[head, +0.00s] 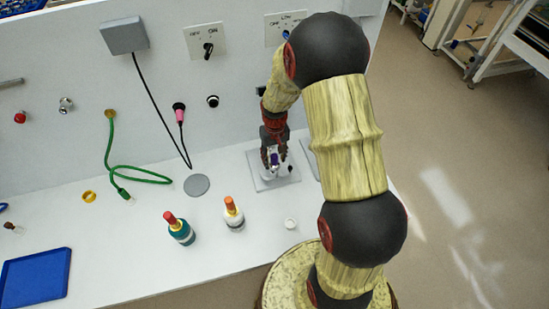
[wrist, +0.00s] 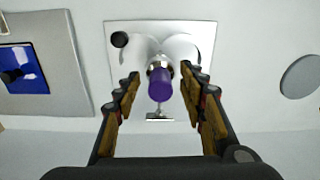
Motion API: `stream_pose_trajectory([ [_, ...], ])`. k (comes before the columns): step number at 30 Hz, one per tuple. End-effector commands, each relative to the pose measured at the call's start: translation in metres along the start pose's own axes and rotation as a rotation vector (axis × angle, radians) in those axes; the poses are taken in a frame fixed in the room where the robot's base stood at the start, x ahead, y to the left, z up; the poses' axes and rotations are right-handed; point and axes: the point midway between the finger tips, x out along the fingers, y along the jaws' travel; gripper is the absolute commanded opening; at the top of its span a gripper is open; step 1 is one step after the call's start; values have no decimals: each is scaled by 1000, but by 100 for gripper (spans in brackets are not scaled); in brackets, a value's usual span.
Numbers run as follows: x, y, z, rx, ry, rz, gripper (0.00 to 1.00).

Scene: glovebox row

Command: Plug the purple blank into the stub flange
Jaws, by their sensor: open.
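The purple blank (wrist: 160,85) has a rounded end facing the camera in the wrist view. It is at a metal ring (wrist: 160,61) on a white curved fitting, which looks like the stub flange; I cannot tell whether it is seated in it. In the head view the blank (head: 274,159) is a small purple patch, partly hidden by my gripper. My gripper (wrist: 161,88) is open, with one finger on each side of the blank and a gap visible on both sides. My gripper (head: 273,158) also shows above the fitting in the head view.
The fitting stands on a pale square plate (wrist: 120,75) with a black knob (wrist: 119,39). A metal T-shaped piece (wrist: 159,117) is below the blank. A grey disc (head: 197,185), two bottles (head: 181,230) (head: 233,216) and a white cap (head: 291,223) are nearby. A wall stands behind.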

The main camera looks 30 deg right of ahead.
Motion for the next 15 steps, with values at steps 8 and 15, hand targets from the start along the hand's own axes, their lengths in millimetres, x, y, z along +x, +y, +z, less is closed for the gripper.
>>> stream_pose_trajectory([
  [8,-10,0,-1,0,1,0,41],
  [15,-56,0,-2,0,5,0,41],
])
